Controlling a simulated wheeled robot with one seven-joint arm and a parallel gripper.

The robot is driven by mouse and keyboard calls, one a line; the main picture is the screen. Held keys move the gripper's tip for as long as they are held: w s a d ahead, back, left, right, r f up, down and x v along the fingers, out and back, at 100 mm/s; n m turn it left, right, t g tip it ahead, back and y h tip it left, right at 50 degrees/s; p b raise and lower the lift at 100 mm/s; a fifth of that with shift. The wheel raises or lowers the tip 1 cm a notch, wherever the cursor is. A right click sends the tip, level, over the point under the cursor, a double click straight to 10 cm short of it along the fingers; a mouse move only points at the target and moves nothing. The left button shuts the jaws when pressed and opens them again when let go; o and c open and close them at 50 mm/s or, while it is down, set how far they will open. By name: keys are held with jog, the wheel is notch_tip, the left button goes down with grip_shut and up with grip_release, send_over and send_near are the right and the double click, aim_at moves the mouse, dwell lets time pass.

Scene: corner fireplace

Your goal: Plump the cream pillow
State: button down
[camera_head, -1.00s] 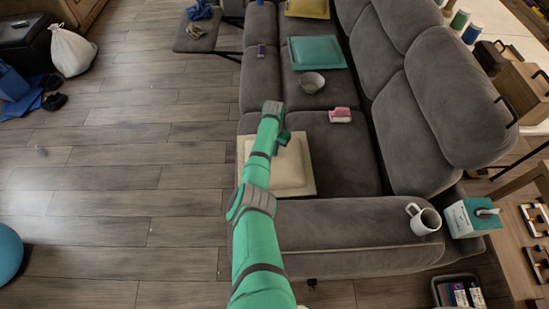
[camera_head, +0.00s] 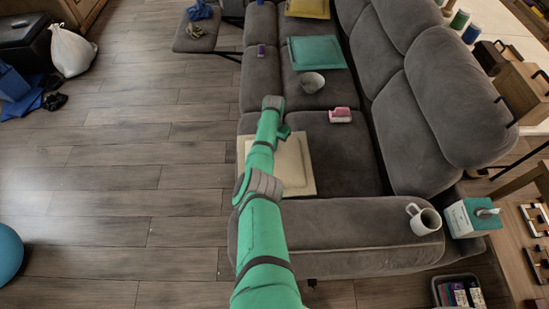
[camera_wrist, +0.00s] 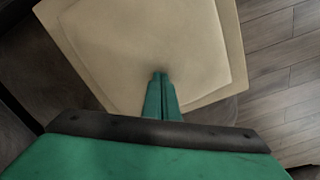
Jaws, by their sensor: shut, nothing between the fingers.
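The cream pillow (camera_head: 296,168) lies flat on the near seat of the grey sofa, beside its near armrest. My green arm covers its left part in the head view. In the wrist view the pillow (camera_wrist: 150,40) fills the upper middle, and its square raised centre and flat border show. My gripper (camera_wrist: 160,78) is shut and empty, with its fingertips over the pillow's lower middle and a dark shadow around them. The tips look at or very close to the surface; I cannot tell if they press on it. In the head view the fingertips are hidden by my arm.
The sofa (camera_head: 340,225) also holds a pink sponge-like block (camera_head: 340,115), a grey bowl (camera_head: 312,82), a teal pillow (camera_head: 316,52) and a yellow pillow (camera_head: 307,8). A white mug (camera_head: 425,220) stands on the near armrest. The wooden floor (camera_head: 110,190) at left is mostly clear.

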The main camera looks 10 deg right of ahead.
jog(key=shift+f, duration=0.6)
jog(key=shift+r, duration=1.15)
